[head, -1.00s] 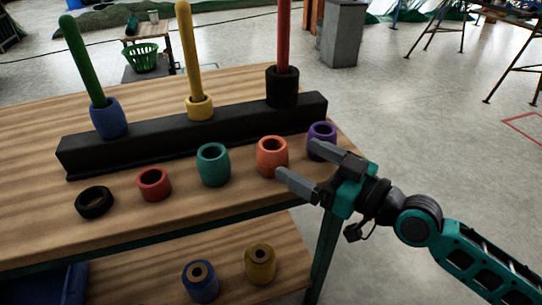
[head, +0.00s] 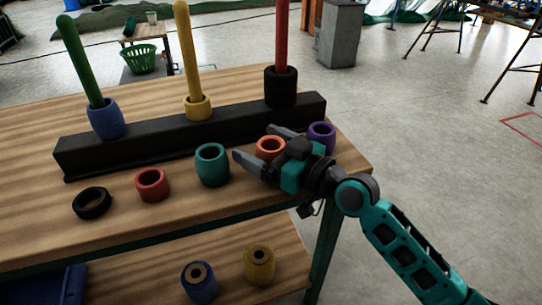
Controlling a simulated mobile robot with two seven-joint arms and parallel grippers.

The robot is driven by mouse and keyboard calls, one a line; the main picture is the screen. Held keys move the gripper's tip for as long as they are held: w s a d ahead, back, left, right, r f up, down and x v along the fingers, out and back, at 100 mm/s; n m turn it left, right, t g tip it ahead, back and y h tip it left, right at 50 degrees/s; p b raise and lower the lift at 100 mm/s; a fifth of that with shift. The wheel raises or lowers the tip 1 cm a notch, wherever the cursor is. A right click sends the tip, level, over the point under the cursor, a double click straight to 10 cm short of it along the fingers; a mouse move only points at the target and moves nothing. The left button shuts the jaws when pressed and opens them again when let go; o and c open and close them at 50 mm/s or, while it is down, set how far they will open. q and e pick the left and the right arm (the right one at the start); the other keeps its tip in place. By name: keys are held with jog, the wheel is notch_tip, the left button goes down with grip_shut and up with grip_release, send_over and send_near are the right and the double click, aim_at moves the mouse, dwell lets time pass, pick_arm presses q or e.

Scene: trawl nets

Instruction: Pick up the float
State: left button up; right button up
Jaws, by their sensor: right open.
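Several ring-shaped floats stand in a row on the wooden table: a black float (head: 91,203), a red float (head: 152,186), a teal float (head: 212,167), an orange float (head: 263,153) and a purple float (head: 322,138). My right gripper (head: 255,143) is open and empty, with its fingers pointing left toward the teal float. It is in front of the orange float in the picture and partly hides it. I cannot tell whether it touches the orange float. My left gripper is out of view.
A black rack (head: 150,150) behind the row holds a green pole (head: 82,60), a yellow pole (head: 188,50) and a red pole (head: 281,35), each with a float at its base. A lower shelf holds a blue float (head: 199,284) and a yellow float (head: 260,266).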

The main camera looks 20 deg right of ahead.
jog(key=shift+c, duration=0.3)
jog(key=c, duration=1)
jog(key=shift+o, duration=0.2)
notch_tip(320, 180, up, 20)
jog(key=p, duration=0.7)
jog(key=shift+p, duration=0.35)
